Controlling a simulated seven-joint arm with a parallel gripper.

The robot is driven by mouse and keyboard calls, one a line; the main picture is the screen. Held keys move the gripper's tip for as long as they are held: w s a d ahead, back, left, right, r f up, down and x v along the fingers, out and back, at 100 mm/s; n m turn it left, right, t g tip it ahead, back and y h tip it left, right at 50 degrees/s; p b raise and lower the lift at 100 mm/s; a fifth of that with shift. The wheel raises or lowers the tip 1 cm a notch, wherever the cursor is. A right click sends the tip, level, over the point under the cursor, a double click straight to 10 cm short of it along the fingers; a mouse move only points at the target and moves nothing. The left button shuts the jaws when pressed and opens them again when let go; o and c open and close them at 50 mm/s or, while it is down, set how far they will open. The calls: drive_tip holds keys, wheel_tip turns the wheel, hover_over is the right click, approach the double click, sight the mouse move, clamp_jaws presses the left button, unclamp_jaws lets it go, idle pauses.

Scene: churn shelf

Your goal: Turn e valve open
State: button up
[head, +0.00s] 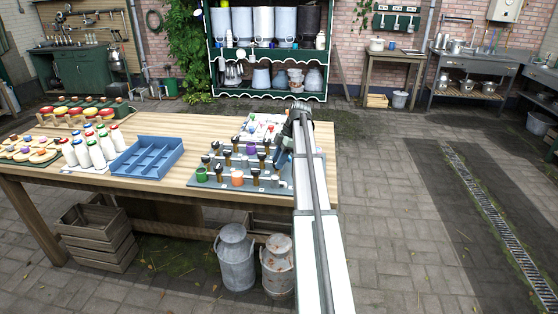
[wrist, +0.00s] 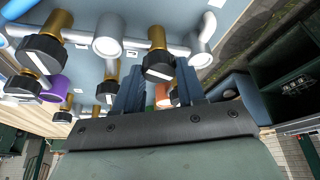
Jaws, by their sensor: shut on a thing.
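The valve board (head: 205,184) lies on the near right part of the wooden table, with several brass valves carrying black knobs. My gripper (head: 283,153) is at the board's right edge. In the wrist view, the blue fingers of my gripper (wrist: 159,78) stand on either side of one black knob (wrist: 158,66). They are shut on it. A pale stripe crosses that knob, and a brass stem shows behind it. Another valve knob (wrist: 40,54) is at the left. Valve letters are not readable, so I cannot tell which one is e.
A purple cap (wrist: 54,89) and an orange one (wrist: 163,96) sit among the valves. Neighbouring knobs and grey pipes crowd the fingers. On the table, a blue crate (head: 147,157) and several milk bottles (head: 96,152) stand left of the board. Paving to the right is clear.

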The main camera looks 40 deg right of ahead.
drive_tip(key=shift+w+n+g, duration=0.1)
drive_tip(key=shift+n+g, duration=0.7)
drive_tip(key=shift+n, duration=1.1)
drive_tip(key=o, duration=1)
drive_tip(key=shift+o, duration=0.2)
drive_tip(key=shift+d+r, duration=0.1)
drive_tip(key=v, duration=0.7)
